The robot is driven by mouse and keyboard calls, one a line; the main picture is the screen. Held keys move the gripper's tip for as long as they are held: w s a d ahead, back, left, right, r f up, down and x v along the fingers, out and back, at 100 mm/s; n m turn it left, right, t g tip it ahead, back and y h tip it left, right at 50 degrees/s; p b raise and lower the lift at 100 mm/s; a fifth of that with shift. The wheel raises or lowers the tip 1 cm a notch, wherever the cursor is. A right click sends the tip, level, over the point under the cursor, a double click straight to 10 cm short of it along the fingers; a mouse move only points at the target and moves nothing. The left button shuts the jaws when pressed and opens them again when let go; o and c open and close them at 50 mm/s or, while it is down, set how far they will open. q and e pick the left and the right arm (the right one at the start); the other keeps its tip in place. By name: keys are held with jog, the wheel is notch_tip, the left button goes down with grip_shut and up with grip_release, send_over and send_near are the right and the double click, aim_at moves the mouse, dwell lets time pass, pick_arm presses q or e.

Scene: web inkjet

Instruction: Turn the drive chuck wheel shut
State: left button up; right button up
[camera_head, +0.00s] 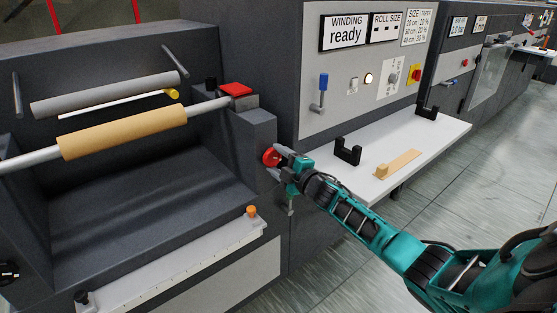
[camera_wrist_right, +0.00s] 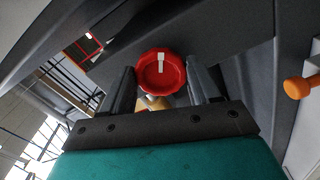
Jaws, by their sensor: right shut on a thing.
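The drive chuck wheel is a red knob (camera_head: 269,157) on the side of the grey machine, below the red-topped block at the shaft's end. My right gripper (camera_head: 278,157) is at the knob and partly covers it in the head view. In the right wrist view the red wheel (camera_wrist_right: 161,72), with a white mark at its top, sits between the two fingers of the right gripper (camera_wrist_right: 162,82). The gripper is shut on it. A tan roll (camera_head: 122,132) lies on the metal shaft (camera_head: 30,160). My left gripper is not in view.
A white shelf (camera_head: 430,150) with black cradles (camera_head: 347,150) and a wooden piece (camera_head: 398,163) lies right of the wheel. Above it is a panel with a blue lever (camera_head: 322,88) and a sign (camera_head: 345,31) reading "WINDING ready". An orange knob (camera_head: 251,210) is at lower left.

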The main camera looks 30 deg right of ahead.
dwell(0.3)
jog(key=o, duration=1.1)
jog(key=shift+c, duration=0.2)
pick_arm(q)
jog(key=p, duration=0.1)
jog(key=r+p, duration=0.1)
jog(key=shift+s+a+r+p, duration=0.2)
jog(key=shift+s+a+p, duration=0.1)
pick_arm(e)
jog(key=s+d, duration=0.1)
jog(key=s, duration=1.2)
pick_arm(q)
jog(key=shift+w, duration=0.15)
